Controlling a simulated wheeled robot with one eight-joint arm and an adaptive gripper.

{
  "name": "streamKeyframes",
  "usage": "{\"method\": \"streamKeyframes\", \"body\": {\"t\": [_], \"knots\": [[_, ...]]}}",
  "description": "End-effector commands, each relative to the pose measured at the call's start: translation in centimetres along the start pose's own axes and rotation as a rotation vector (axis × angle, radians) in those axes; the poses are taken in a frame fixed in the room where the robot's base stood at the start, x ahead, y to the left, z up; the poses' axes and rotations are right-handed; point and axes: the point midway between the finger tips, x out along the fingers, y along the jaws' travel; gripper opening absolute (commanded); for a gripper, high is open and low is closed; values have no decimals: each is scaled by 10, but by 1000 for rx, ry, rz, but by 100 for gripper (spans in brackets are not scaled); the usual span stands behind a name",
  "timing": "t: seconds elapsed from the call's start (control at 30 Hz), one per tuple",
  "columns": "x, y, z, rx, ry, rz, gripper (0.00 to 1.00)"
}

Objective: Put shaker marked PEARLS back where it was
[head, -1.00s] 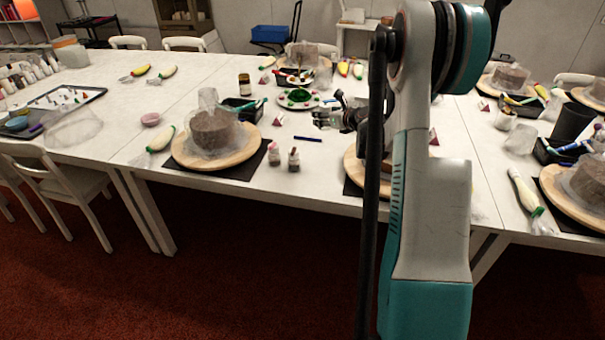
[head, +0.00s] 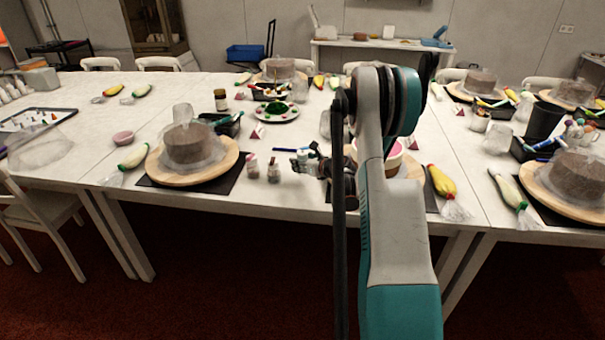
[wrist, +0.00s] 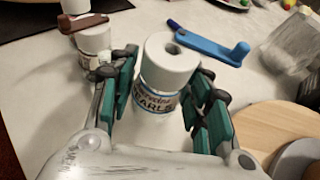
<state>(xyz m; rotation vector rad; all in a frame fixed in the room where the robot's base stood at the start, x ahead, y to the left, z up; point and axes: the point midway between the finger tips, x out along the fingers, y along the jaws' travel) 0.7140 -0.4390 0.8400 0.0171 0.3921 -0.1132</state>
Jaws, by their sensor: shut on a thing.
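The shaker marked PEARLS (wrist: 165,85) has a white cap with a dark hole and a label on its side. It stands about upright between the fingers of my gripper (wrist: 165,97), which is shut on it. In the head view my gripper (head: 308,160) is low near the table's front, just right of two small shakers (head: 252,168) (head: 273,171). The wrist view shows a white-capped shaker (wrist: 94,40) just left of my gripper, with a brown bar across it. I cannot tell whether the PEARLS shaker's base touches the table.
A blue tool (wrist: 208,46) lies beyond the held shaker. A wooden turntable (wrist: 262,125) is close on the right. Left of the shakers, a wrapped brown cake (head: 187,145) stands on another turntable (head: 225,165). A yellow piping bag (head: 442,184) lies right of my arm.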

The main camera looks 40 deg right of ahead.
Motion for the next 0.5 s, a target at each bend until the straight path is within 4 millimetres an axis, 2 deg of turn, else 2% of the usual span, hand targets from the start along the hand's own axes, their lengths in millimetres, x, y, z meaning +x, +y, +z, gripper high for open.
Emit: {"method": "streamKeyframes", "body": {"t": [0.23,0.5], "knots": [[14,0,-33,0,0,0,15],[14,0,-35,0,0,0,15]]}}
